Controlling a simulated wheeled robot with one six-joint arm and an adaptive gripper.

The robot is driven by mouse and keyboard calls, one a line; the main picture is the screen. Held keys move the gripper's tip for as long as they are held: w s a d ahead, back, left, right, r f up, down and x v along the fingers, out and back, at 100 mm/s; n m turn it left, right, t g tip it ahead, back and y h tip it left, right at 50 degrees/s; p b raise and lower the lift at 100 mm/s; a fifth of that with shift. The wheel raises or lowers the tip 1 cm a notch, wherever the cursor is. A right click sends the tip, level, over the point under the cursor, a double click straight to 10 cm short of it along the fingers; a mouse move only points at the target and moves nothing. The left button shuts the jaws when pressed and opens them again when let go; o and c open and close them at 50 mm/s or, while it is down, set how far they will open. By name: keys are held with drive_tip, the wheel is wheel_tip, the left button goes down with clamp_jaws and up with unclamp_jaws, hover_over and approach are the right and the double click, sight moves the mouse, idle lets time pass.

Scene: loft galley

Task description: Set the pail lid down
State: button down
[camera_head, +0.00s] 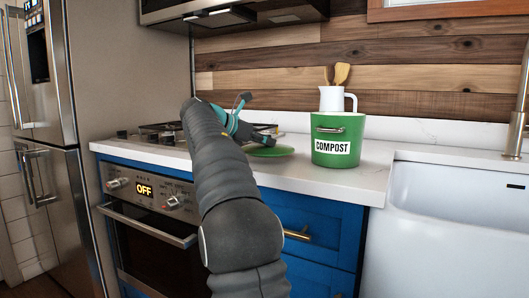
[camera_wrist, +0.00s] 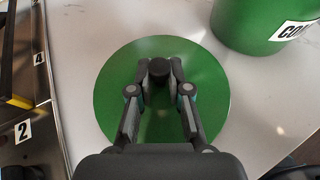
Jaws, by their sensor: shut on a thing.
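The pail lid (camera_wrist: 160,125) is a round green disc with a dark knob (camera_wrist: 159,69) at its middle. In the head view the lid (camera_head: 271,152) is partly hidden behind my arm and lies at or just above the white counter, left of the pail. I cannot tell whether it touches the counter. My gripper (camera_wrist: 159,72) is shut on the knob, and in the head view the gripper (camera_head: 262,137) is over the lid. The green pail (camera_head: 338,151), marked COMPOST, stands upright on the counter. A white jug shows above or behind its rim.
A stove with burner grates (camera_head: 160,132) is left of the lid. A white sink (camera_head: 462,225) is at the right. The jug (camera_head: 331,99) holds wooden utensils. Bare counter (camera_head: 320,184) lies in front of the pail.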

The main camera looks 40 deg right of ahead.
drive_tip(key=shift+f, duration=0.65)
drive_tip(key=shift+f, duration=0.1)
drive_tip(key=c, duration=1.1)
unclamp_jaws()
drive_tip(key=shift+a+r, duration=0.1)
drive_tip(key=shift+r, duration=0.1)
drive_tip(key=p+v, duration=0.2)
drive_tip(key=v, duration=0.9)
drive_tip(key=shift+a+r, duration=0.1)
drive_tip(key=shift+a, duration=0.3)
